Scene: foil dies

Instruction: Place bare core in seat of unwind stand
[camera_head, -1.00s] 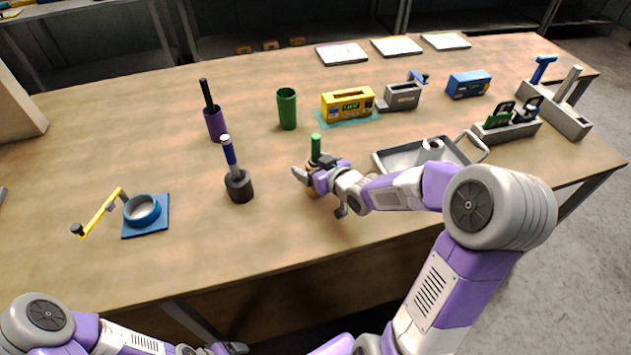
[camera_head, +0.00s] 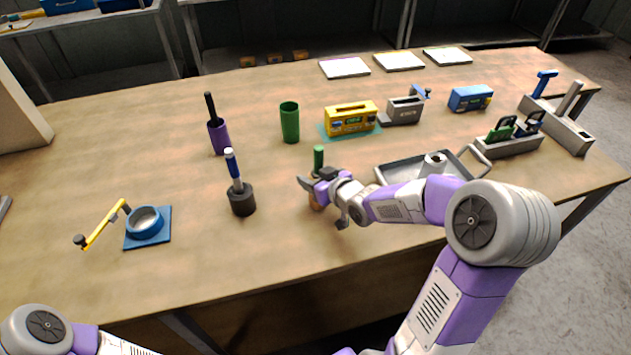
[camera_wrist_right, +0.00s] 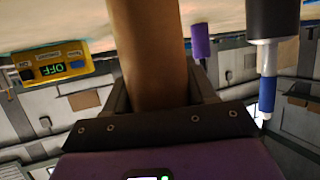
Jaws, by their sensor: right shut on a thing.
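My right gripper (camera_head: 313,190) is shut around a brown cylinder (camera_wrist_right: 148,50), which looks like the bare core. In the right wrist view it stands between the two fingers and runs out of the top of the picture. In the head view only a small brown part (camera_head: 316,202) shows below the gripper, low over the table or on it; I cannot tell which. A grey open-topped holder with a blue crank (camera_head: 404,110) at the back may be the unwind stand; no label is readable. My left gripper is out of view.
A green-handled item (camera_head: 318,157) stands just behind the right gripper. A blue-handled tool in a black base (camera_head: 241,200) stands to the left. A yellow box (camera_head: 350,120) is behind, a grey tray (camera_head: 393,176) to the right.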

